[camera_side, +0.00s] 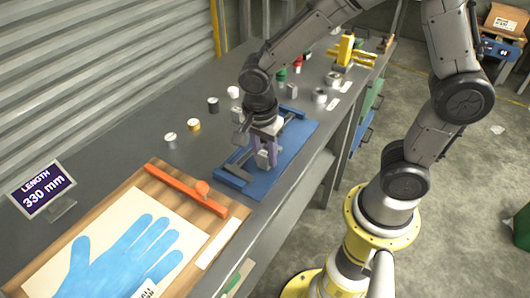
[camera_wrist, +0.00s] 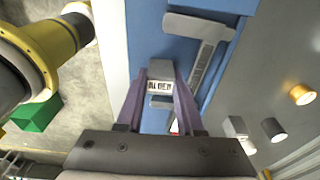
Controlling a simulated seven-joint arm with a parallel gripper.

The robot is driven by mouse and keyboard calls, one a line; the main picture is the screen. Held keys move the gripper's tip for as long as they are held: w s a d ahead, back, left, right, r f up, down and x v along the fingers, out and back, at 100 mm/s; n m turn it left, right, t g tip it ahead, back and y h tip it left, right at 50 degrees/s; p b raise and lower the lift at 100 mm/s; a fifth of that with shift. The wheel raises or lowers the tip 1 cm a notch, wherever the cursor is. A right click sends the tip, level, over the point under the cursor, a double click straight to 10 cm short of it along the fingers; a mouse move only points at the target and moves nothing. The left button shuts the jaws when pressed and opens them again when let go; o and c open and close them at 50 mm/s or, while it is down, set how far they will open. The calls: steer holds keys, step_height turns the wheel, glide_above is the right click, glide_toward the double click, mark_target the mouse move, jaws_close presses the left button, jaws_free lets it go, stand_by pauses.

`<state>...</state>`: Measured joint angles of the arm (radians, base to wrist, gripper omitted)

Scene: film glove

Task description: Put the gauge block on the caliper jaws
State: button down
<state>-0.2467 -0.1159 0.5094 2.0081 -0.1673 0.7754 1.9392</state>
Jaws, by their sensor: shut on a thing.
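My gripper (camera_side: 266,148) is low over the blue tray (camera_side: 302,132), with its purple fingers pointing down. In the wrist view the fingers (camera_wrist: 160,84) are shut on a small grey gauge block (camera_wrist: 160,70) with a dark-lettered white label. The block also shows at the fingertips in the side view (camera_side: 263,160). The grey caliper (camera_wrist: 207,58) lies on the tray, with its wide jaw piece (camera_wrist: 198,26) just beyond and right of the block. I cannot tell whether the block touches the caliper or tray. The fingers and block hide part of the caliper.
Several small cylinders (camera_side: 193,125) stand left of the tray. A wooden board with an orange clamp bar (camera_side: 185,188) and a blue glove lies at the front. A display (camera_side: 40,190) reads LENGTH 330 mm. A yellow device (camera_side: 346,50) stands at the far end.

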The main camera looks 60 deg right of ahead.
steer(key=c, duration=0.5)
jaws_free()
steer(key=shift+c, duration=0.2)
step_height(320, 180, up, 11)
steer(key=a, duration=0.1)
steer(key=s+d+r+n+t, duration=0.1)
steer(key=s+d+n+t, duration=0.1)
steer(key=s+n, duration=0.4)
steer(key=s+d+r+n+t+y, duration=0.1)
steer(key=s+n, duration=0.5)
steer(key=n, duration=0.6)
steer(key=shift+d+r+t, duration=0.6)
steer(key=shift+d+t, duration=0.65)
steer(key=shift+t, duration=0.05)
